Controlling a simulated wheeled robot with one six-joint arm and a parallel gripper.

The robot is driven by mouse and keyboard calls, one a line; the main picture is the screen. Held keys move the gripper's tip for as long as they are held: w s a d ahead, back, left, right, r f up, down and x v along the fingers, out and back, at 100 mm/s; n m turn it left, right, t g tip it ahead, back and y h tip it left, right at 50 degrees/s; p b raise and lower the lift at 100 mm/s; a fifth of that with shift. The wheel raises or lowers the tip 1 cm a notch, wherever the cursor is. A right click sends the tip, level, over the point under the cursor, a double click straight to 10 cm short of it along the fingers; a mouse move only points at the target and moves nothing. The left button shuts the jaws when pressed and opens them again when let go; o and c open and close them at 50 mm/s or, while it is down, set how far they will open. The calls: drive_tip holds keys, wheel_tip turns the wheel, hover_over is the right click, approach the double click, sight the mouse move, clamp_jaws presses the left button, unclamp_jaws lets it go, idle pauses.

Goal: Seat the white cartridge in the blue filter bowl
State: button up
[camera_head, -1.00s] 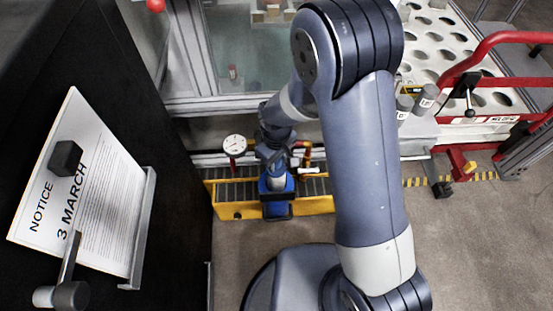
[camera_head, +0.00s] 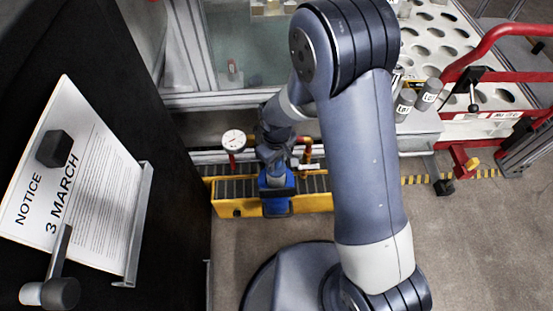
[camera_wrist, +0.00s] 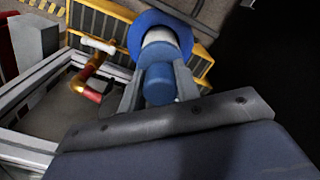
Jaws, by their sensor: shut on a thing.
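The blue filter bowl (camera_head: 277,203) stands on a yellow-edged grating in the head view. In the wrist view its blue rim (camera_wrist: 137,28) surrounds the white part of the cartridge (camera_wrist: 160,37). The cartridge's blue end (camera_wrist: 158,84) is toward my wrist, between the two grey fingers. My gripper (camera_wrist: 160,72) is shut on the cartridge, and in the head view my gripper (camera_head: 275,160) is right above the bowl. The cartridge's lower part is hidden inside or behind the rim, and I cannot tell how deep it sits.
A dial gauge (camera_head: 234,139) stands left of my gripper. A brass pipe with a white handle (camera_wrist: 98,45) is close beside the bowl. The yellow rack (camera_head: 232,207) has a raised edge. Grey canisters (camera_head: 405,104) stand to the right. Open floor lies in front.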

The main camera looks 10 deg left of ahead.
sight(277, 174)
drive_tip(key=shift+f+b, duration=3.55)
drive_tip(key=shift+f, duration=1)
drive_tip(key=o, duration=1)
wheel_tip(277, 174, up, 11)
drive_tip(key=p, duration=0.3)
drive_tip(key=shift+f, duration=0.15)
wheel_tip(277, 174, down, 11)
drive_tip(key=b, duration=0.3)
drive_tip(key=shift+r, duration=0.2)
drive_tip(key=shift+r+p, duration=0.5)
